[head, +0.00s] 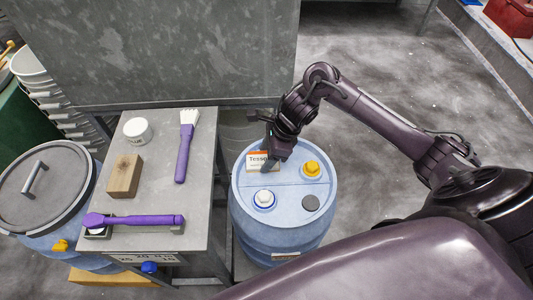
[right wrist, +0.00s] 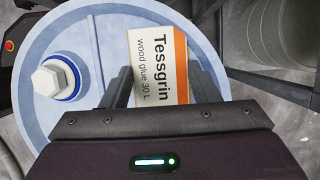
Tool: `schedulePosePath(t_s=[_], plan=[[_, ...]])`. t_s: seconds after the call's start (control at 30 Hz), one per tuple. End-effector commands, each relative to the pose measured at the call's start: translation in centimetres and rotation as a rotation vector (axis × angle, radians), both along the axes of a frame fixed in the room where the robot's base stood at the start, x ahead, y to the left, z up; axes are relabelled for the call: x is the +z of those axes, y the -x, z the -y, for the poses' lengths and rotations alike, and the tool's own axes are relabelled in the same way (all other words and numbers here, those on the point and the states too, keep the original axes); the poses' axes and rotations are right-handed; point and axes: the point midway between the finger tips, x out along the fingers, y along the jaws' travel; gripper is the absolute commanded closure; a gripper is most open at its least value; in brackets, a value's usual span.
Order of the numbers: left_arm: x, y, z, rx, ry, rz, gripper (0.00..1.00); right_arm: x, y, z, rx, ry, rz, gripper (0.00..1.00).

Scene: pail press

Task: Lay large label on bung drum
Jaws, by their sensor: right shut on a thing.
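The bung drum (head: 283,236) is a blue closed drum standing on the floor right of the bench. Its top has a white bung with a blue ring (head: 264,199), a yellow cap (head: 311,169) and a dark grey disc (head: 310,203). The large label (head: 258,161), white with an orange band and reading "Tessgrin wood glue 30 L", is at the far part of the drum top. My right gripper (head: 270,158) is shut on the label, which also shows between its fingers in the right wrist view (right wrist: 158,68). I cannot tell whether the label touches the top. My left gripper is out of view.
The grey bench (head: 153,191) carries a white tub (head: 137,131), a purple-handled brush (head: 184,152), a wooden block (head: 125,176) and a purple-handled tool (head: 140,220). A lidded blue drum (head: 72,240) stands at left. A large metal body (head: 180,50) stands behind the bench.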

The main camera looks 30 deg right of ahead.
Motion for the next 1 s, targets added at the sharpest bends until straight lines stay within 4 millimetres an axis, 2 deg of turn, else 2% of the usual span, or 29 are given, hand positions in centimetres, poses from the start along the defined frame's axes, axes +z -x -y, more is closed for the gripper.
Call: schedulePosePath(t_s=[0.13, 0.17, 0.3, 0.67, 0.7, 0.87, 1.0], plan=[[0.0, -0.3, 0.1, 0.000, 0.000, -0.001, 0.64, -0.3, 0.0, 0.0, 0.000, 0.000, 0.000, 0.66], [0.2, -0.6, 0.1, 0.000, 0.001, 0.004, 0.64, -0.2, 0.0, 0.0, 0.000, 0.000, 0.000, 0.41], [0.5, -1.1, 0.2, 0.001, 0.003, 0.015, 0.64, -0.2, 0.0, 0.0, 0.000, 0.000, 0.000, 0.23], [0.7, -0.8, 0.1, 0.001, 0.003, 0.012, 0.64, 0.1, 0.0, 0.0, -0.001, 0.000, 0.000, 0.23], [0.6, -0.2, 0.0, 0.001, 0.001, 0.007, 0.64, 0.3, 0.0, 0.0, -0.001, -0.001, -0.001, 0.23], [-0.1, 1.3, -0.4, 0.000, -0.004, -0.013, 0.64, 3.0, 0.4, 1.2, 0.000, 0.005, 0.004, 0.23], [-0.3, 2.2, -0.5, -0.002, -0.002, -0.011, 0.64, 6.2, 1.0, 2.3, 0.000, 0.007, 0.004, 0.23]])
